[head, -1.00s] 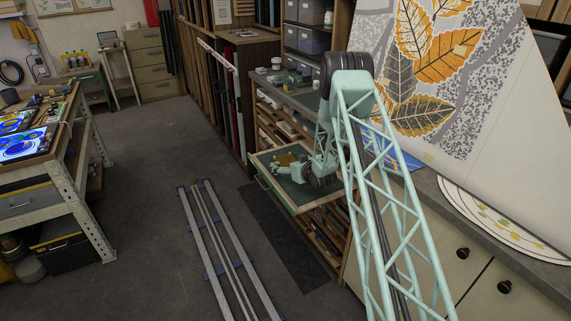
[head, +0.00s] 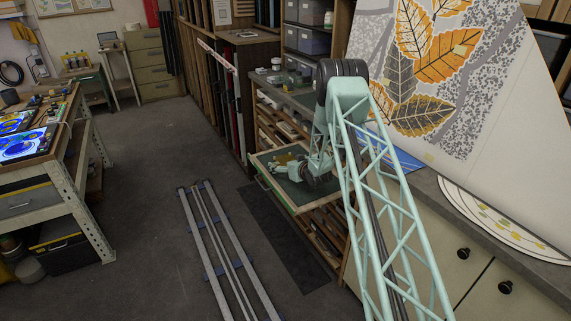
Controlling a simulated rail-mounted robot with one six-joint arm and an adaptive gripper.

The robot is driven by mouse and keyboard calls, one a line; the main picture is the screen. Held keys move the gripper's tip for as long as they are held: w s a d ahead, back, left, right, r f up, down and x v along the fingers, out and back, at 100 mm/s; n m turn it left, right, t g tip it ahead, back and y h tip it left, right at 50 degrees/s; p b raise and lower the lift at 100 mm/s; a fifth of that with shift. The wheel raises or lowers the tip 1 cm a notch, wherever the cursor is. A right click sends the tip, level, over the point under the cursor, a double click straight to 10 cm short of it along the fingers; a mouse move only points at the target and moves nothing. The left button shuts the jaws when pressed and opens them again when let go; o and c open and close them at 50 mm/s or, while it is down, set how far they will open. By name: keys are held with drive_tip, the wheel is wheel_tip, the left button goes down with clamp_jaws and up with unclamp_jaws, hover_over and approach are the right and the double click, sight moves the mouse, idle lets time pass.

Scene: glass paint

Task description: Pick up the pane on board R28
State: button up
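My gripper (head: 281,168) is over a pulled-out drawer (head: 303,208) with a dark green lining, at the front of the wooden cabinet. It points left and is small in the picture, so its fingers are not clear. A small yellowish patch (head: 284,157) shows beside it; I cannot tell what it is. No pane can be made out in the drawer, and no label R28 can be read. A blue sheet (head: 402,158) lies on the counter behind my arm, partly hidden.
A large leaf-patterned panel (head: 500,110) leans at the right above the grey counter (head: 500,240). A workbench (head: 60,165) with blue glass pieces stands at the left. Floor rails (head: 222,250) run between them.

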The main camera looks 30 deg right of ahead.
drive_tip(key=c, duration=0.9)
drive_tip(key=shift+r, duration=0.15)
drive_tip(key=shift+r+p, duration=0.3)
drive_tip(key=shift+r, duration=1.4)
drive_tip(key=s+a, duration=0.3)
drive_tip(key=s, duration=0.1)
drive_tip(key=s+a+r, duration=0.1)
drive_tip(key=s+a, duration=0.2)
drive_tip(key=s, duration=0.1)
drive_tip(key=s+a+p, duration=0.1)
drive_tip(key=s+a, duration=0.2)
drive_tip(key=s, duration=0.1)
drive_tip(key=shift+s+a+r, duration=0.15)
drive_tip(key=shift+s+a, duration=0.1)
drive_tip(key=shift+s, duration=0.15)
